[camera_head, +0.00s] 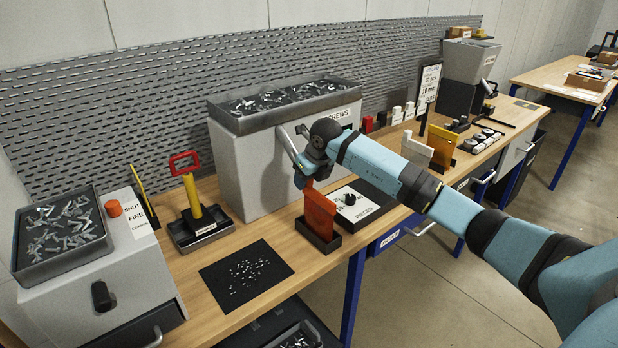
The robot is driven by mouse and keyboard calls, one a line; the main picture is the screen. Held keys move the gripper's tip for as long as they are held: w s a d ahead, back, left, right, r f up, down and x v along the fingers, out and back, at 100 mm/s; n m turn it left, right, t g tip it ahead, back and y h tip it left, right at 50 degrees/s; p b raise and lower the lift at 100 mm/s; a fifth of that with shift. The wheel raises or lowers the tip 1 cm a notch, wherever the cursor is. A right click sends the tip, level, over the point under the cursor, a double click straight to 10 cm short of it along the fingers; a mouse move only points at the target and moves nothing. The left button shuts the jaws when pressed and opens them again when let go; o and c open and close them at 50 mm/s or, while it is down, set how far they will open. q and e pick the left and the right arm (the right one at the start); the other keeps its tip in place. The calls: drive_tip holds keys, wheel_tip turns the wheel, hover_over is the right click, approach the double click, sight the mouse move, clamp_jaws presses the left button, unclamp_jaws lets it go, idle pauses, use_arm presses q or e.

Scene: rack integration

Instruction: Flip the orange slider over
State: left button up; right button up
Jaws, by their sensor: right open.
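The orange slider (318,215) is a flat upright plate standing in a dark base (318,237) near the front edge of the bench, in front of the large grey screws box. My right gripper (302,168) is just above the slider's top edge, beside the front of the box. Its jaws are open, and the fingers partly overlap the top of the slider in the picture. I cannot tell whether they touch it. My left gripper is not in view.
The grey screws box (250,165) stands behind the slider. A white card (366,200) with a black knob lies to its right. A black mat (222,280) with small parts lies to its left. A yellow-handled, red-topped tool (193,195) stands farther left.

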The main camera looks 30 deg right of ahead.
sight(327, 198)
clamp_jaws()
drive_tip(key=s, duration=0.8)
drive_tip(key=shift+s+d+b, duration=0.1)
drive_tip(key=shift+d+b, duration=0.3)
drive_tip(key=shift+s, duration=0.55)
drive_tip(key=shift+a, duration=0.1)
unclamp_jaws()
drive_tip(key=shift+r, duration=0.1)
drive_tip(key=b+v, duration=0.1)
drive_tip(key=v, duration=1.2)
drive_tip(key=shift+r+b, duration=0.3)
drive_tip(key=shift+r, duration=0.05)
